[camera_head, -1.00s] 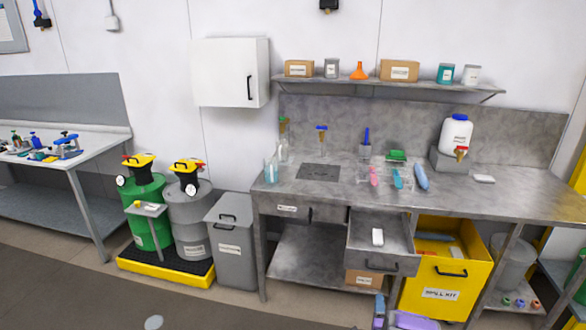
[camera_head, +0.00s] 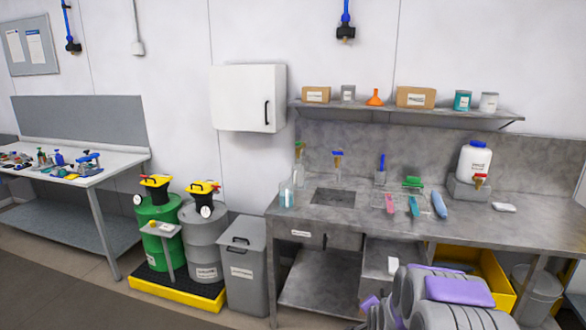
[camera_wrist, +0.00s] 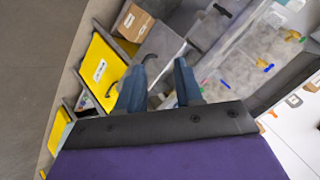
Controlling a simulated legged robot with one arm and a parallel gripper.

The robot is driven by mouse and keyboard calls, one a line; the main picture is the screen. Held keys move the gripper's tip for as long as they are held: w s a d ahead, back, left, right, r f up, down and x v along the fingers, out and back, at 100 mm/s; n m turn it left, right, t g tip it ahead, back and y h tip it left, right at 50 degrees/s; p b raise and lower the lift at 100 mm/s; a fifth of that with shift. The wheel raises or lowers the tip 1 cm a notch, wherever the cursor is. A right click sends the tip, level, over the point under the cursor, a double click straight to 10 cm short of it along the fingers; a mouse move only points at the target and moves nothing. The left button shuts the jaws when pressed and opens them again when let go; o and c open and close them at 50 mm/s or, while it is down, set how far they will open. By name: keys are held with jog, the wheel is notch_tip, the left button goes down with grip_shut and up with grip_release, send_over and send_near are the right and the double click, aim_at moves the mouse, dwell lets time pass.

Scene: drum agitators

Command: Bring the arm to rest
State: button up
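My gripper shows in the wrist view (camera_wrist: 160,67) with its two blue-grey fingers apart and nothing between them. Beyond the fingers, tilted in that view, are the steel workbench and the yellow spill kit bin (camera_wrist: 101,68). In the head view my grey and purple arm is folded at the lower right, in front of the bench. The gripper's fingers cannot be made out clearly there. The arm hides part of the open drawer (camera_head: 376,252) and much of the yellow bin (camera_head: 492,272).
The steel bench (camera_head: 300,213) carries bottles, brushes and a white jug (camera_head: 473,161). A green drum (camera_head: 157,214) and a grey drum (camera_head: 203,236) stand on a yellow-edged pallet, beside a grey bin (camera_head: 246,277). Floor shows free at the lower left.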

jog(key=s+a+r+n+g, duration=0.3)
jog(key=s+r, duration=0.2)
jog(key=s, duration=0.5)
jog(key=s+a+r+n+g, duration=0.25)
jog(key=s+r, duration=0.25)
jog(key=s, duration=0.4)
jog(key=s+a+r+n+g, duration=0.1)
jog(key=s+r+g, duration=0.1)
jog(key=s, duration=0.8)
jog(key=s+a+r+n+g, duration=0.1)
jog(key=s+r+n+g, duration=0.1)
jog(key=s, duration=0.8)
jog(key=s+a+r+n+g+y, duration=0.1)
jog(key=s+a+r+n+g, duration=0.1)
jog(key=s, duration=0.8)
jog(key=shift+r, duration=0.25)
jog(key=shift+n, duration=0.25)
